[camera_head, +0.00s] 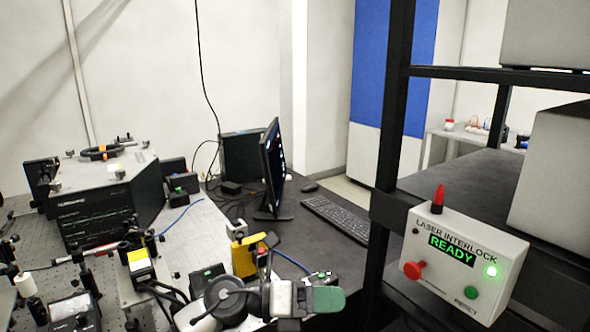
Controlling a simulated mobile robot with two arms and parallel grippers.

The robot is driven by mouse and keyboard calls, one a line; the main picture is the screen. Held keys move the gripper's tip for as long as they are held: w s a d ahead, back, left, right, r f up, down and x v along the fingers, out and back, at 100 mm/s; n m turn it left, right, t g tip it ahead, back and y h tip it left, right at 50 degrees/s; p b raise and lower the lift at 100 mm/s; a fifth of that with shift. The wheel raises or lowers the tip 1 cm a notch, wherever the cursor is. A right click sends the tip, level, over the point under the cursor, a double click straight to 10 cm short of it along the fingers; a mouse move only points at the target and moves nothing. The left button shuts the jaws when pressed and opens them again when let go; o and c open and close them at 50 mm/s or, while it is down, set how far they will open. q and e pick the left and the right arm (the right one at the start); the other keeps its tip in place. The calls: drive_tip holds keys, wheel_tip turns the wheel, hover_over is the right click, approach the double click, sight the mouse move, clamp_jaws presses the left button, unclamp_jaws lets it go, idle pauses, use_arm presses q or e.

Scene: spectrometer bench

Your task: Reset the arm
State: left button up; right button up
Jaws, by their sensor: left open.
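My left gripper (325,288) is at the bottom centre, with my white and grey arm links coming in behind it from the lower left. Its green-padded fingers point right, are open, and I see nothing between them. It is in front of the bench and well to the left of the laser interlock box (415,236). The box reads READY, with a lit green lamp (491,271), a red button (413,270) and a green button (471,293) marked RESET. My right gripper is not in view.
The optical bench (205,232) at left carries a black instrument (95,210), small mounts and a yellow part (243,258) close behind my arm. A monitor (271,165) and keyboard (337,218) stand on the dark desk. A black rack post (394,100) rises right of centre.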

use_arm(q)
drive_tip(key=w+a+n+t+y, duration=0.1)
drive_tip(key=a+n+t+y, duration=0.6)
drive_tip(key=n+t, duration=1.35)
drive_tip(key=s+a+f+n+g+y, duration=0.4)
drive_tip(key=a+f+n+y, duration=0.1)
drive_tip(key=a+f+n, duration=0.3)
drive_tip(key=s+a+f+n+g+y, duration=0.35)
drive_tip(key=a+f+n+y, duration=0.35)
drive_tip(key=n, duration=0.3)
drive_tip(key=s+a+f+n+g+h, duration=0.1)
drive_tip(key=s+a+f+n+g, duration=0.1)
drive_tip(key=s+f+g, duration=0.5)
drive_tip(key=s+a+f+n+g, duration=0.2)
drive_tip(key=s+f+g, duration=0.1)
drive_tip(key=s, duration=0.9)
wheel_tip(320, 180, down, 24)
drive_tip(key=r+g, duration=0.1)
drive_tip(key=s+a+f+g, duration=0.1)
drive_tip(key=s+a+f, duration=0.1)
drive_tip(key=s+f, duration=1.4)
wheel_tip(320, 180, down, 3)
drive_tip(key=shift+s+a+r+m+g, duration=0.1)
drive_tip(key=shift+s+a+m+g, duration=0.25)
drive_tip(key=shift+a+m, duration=0.1)
